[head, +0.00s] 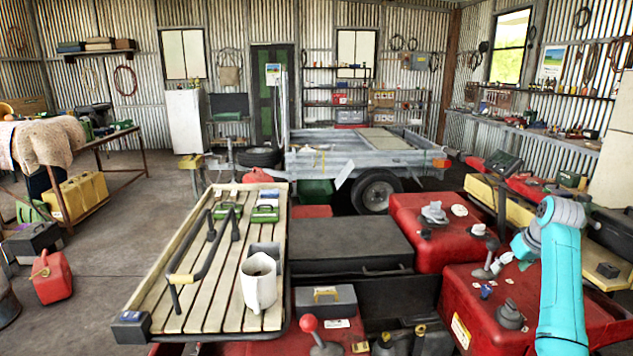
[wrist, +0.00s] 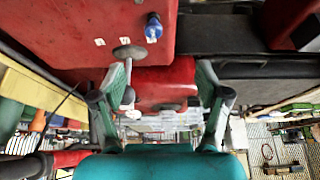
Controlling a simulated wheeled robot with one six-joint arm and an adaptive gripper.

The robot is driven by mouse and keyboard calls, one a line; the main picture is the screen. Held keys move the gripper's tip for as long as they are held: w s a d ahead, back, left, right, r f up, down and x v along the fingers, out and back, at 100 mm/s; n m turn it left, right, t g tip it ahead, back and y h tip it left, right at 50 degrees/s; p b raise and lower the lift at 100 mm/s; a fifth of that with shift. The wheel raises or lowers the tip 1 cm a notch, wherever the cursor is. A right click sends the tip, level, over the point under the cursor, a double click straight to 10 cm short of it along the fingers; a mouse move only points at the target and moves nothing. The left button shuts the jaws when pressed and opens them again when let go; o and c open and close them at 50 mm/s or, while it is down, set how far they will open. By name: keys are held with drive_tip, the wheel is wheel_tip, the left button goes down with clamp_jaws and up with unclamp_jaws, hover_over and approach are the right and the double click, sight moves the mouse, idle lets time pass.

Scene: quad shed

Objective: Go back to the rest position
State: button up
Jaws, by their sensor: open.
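My gripper (wrist: 161,82) shows in the wrist view with its two fingers spread wide and no object between them. In the head view my teal arm (head: 561,265) rises at the right. Its wrist end is above the red surface of the quad at the right, close to grey knobs and a lever there. The fingers are small and hard to make out in the head view. In the wrist view red panels (wrist: 95,35) lie beyond the fingers, with a blue knob (wrist: 153,27) and dark round caps near them. I cannot tell the exact gap between fingers and panels.
A slatted rack (head: 190,290) with a bar, green items and a white jug (head: 259,283) is at centre left. Red quad bodies (head: 430,240) and a black seat (head: 350,240) fill the front. A trailer (head: 350,160) stands behind. Open floor (head: 130,250) lies at left.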

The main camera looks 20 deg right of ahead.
drive_tip(key=a+f+t+h, duration=0.1)
drive_tip(key=a+f, duration=0.7)
drive_tip(key=f, duration=0.3)
drive_tip(key=a+f+t, duration=0.1)
drive_tip(key=a+f, duration=0.6)
drive_tip(key=f, duration=0.4)
drive_tip(key=s+a+f+t, duration=0.1)
drive_tip(key=s+a+f, duration=0.45)
drive_tip(key=a, duration=0.35)
drive_tip(key=s+a+f+t, duration=0.1)
drive_tip(key=s+a+f, duration=0.4)
drive_tip(key=a+f, duration=0.3)
drive_tip(key=s+a+r+n+t, duration=0.1)
drive_tip(key=s+a, duration=0.7)
drive_tip(key=s, duration=0.2)
drive_tip(key=s+a+r+t, duration=0.2)
drive_tip(key=s+a, duration=0.5)
drive_tip(key=s, duration=0.3)
drive_tip(key=s+a+r+n+t+y, duration=0.1)
drive_tip(key=s+a+r, duration=0.2)
drive_tip(key=s+r, duration=0.5)
drive_tip(key=s+a+r+t+y, duration=0.1)
drive_tip(key=s+a+r+t, duration=0.1)
drive_tip(key=s+r, duration=0.7)
drive_tip(key=shift+s+a+r+n, duration=0.2)
drive_tip(key=shift+a+r+n, duration=0.2)
drive_tip(key=shift+a+r, duration=0.4)
